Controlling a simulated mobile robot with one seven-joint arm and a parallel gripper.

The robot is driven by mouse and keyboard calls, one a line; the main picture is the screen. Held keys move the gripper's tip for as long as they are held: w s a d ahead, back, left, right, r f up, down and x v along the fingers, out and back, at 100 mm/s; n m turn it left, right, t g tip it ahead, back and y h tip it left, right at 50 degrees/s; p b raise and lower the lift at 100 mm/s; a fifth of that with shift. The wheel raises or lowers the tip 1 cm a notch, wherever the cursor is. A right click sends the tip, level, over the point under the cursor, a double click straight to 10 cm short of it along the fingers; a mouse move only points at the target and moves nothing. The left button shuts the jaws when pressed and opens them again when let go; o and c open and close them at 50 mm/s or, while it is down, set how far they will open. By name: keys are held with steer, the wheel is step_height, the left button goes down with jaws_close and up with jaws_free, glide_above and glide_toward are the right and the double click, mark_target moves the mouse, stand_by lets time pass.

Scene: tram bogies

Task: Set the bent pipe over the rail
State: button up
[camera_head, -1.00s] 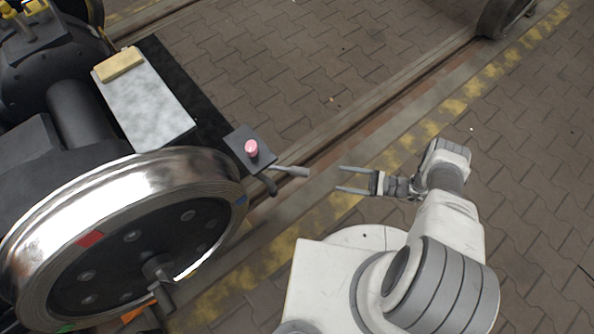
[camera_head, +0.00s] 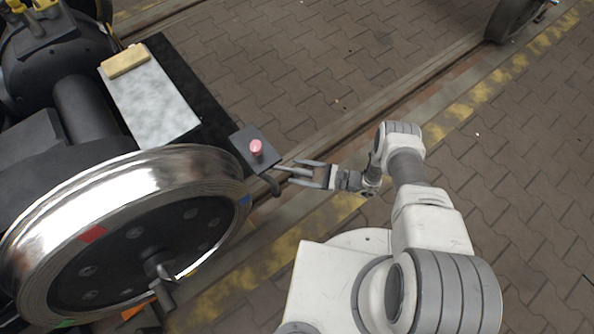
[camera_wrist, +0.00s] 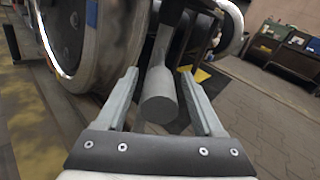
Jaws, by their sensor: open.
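A grey pipe-like piece with a thick round end (camera_wrist: 160,95) and a thinner neck points towards me in the wrist view. In the head view it sticks out beside a dark plate with a pink knob (camera_head: 256,148). I cannot tell its full shape or whether it is the bent pipe. My gripper (camera_head: 293,172) is open, with its fingers on either side of this piece. In the wrist view gaps show between the piece and both fingers. A ground rail (camera_head: 405,97) runs diagonally behind my gripper in the head view.
A large shiny wheel (camera_head: 120,182) stands close on the left. A grey slab (camera_head: 152,108) carries a yellow block (camera_head: 125,60). A white curved tube (camera_wrist: 236,22) shows at upper right in the wrist view. Open paving (camera_head: 520,170) lies to the right.

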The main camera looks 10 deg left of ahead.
steer(key=shift+a, duration=0.45)
jaws_close()
stand_by(1.2)
